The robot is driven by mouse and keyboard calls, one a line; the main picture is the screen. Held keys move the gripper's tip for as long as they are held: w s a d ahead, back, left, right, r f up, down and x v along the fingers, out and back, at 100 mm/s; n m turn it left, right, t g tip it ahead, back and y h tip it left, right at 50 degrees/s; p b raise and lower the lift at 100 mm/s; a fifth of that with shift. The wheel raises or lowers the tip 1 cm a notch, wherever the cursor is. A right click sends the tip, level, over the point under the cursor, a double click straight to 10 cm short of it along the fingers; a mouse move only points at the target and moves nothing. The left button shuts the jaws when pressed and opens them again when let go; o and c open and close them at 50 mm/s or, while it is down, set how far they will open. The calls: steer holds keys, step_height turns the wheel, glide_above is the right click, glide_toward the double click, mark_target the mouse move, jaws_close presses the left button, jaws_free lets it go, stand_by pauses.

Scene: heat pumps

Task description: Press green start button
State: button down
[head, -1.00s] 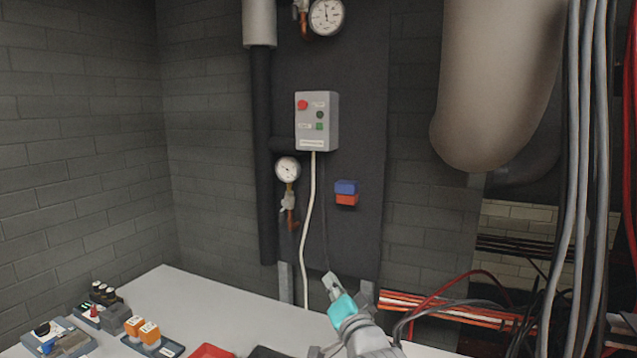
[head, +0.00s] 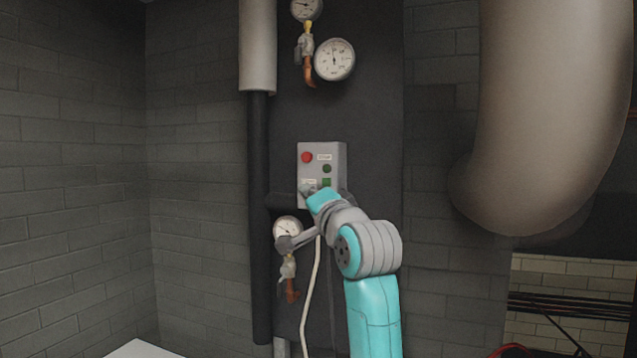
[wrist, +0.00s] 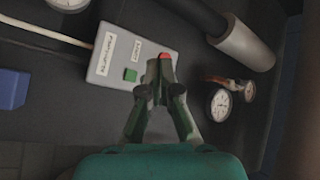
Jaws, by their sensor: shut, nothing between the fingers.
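My gripper (head: 308,189) is in front of the box's lower left part, mostly hidden by my wrist. In the wrist view, my gripper (wrist: 160,62) is shut and empty, its tips over the end of the box by the red button (wrist: 165,56). The green button (wrist: 130,75) shows clear to the left of the fingertips. I cannot tell whether the tips touch the box.
A pressure gauge (head: 287,229) with a valve hangs just below left of the box. A dark vertical pipe (head: 259,180) runs left of it. More gauges (head: 334,60) are above. A white cable (head: 311,285) drops from the box. A large beige duct (head: 540,120) is at right.

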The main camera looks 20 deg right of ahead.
mark_target(322, 185)
steer(key=shift+w+a+r, duration=0.1)
steer(key=shift+w+r, duration=0.15)
steer(key=shift+r, duration=0.15)
steer(key=shift+w+d, duration=0.85)
steer(key=shift+w, duration=0.35)
steer(key=shift+w+d, duration=0.9)
steer(key=shift+w, duration=0.25)
steer(key=shift+w+d, duration=0.85)
steer(key=shift+w, duration=0.35)
steer(key=shift+w+d, duration=0.25)
steer(key=shift+w, duration=0.1)
steer(key=shift+w+d, duration=0.2)
steer(key=shift+w, duration=0.05)
steer(key=shift+s+a, duration=0.45)
steer(key=shift+s, duration=0.15)
steer(key=shift+s, duration=0.1)
